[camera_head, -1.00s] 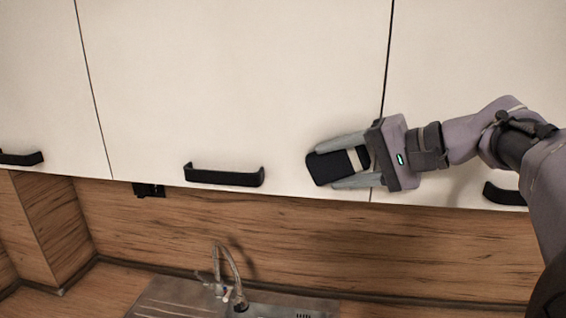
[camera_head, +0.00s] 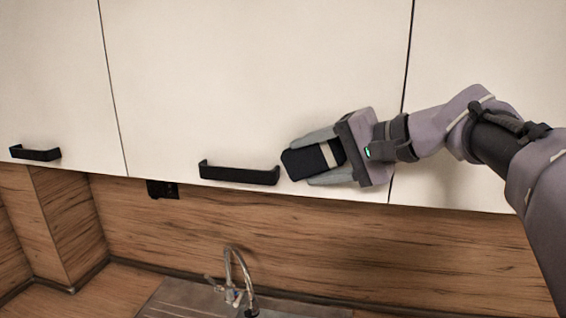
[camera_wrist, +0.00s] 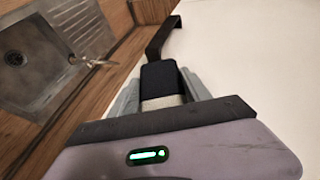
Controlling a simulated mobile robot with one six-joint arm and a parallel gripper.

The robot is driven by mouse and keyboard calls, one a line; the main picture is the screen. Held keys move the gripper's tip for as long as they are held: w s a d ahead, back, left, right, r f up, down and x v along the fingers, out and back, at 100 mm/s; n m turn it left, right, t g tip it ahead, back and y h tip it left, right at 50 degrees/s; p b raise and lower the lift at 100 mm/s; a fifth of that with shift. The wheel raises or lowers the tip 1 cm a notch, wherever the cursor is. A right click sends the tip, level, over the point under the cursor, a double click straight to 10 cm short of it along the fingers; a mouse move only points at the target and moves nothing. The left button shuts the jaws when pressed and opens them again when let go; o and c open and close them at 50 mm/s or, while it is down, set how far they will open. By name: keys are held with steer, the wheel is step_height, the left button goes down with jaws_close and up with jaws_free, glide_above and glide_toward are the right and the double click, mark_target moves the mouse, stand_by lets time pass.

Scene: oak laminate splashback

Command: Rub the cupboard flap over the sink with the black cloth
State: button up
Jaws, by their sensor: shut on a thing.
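The white cupboard flap (camera_head: 250,80) over the sink is closed, with a black bar handle (camera_head: 239,174) near its lower edge. My gripper (camera_head: 305,160) is shut on the black cloth (camera_head: 300,163), a dark folded block between its fingers. It is at the flap's lower right part, just right of the handle. In the wrist view the cloth (camera_wrist: 160,78) lies between the fingers, close to the near end of the handle (camera_wrist: 160,40). I cannot tell whether the cloth touches the flap. The face of the cloth toward the flap is hidden.
The steel sink (camera_wrist: 50,50) with its tap (camera_head: 238,272) is below, against the wood splashback (camera_head: 330,240). A black socket box (camera_head: 162,189) sits under the cupboards. Another handle (camera_head: 35,153) is at the left. The flap left of and above my gripper is clear.

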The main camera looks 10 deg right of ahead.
steer(key=shift+s+a+b, duration=0.35)
steer(key=shift+s+b, duration=0.15)
steer(key=shift+s, duration=0.4)
steer(key=shift+s+a+b, duration=0.35)
steer(key=shift+s+b, duration=0.15)
steer(key=shift+s, duration=0.45)
steer(key=shift+s+a+b, duration=0.35)
steer(key=shift+s+b, duration=0.15)
steer(key=shift+s, duration=0.4)
steer(key=s, duration=0.1)
steer(key=s+a+b, duration=0.1)
steer(key=s, duration=0.1)
steer(key=shift+a+r, duration=0.15)
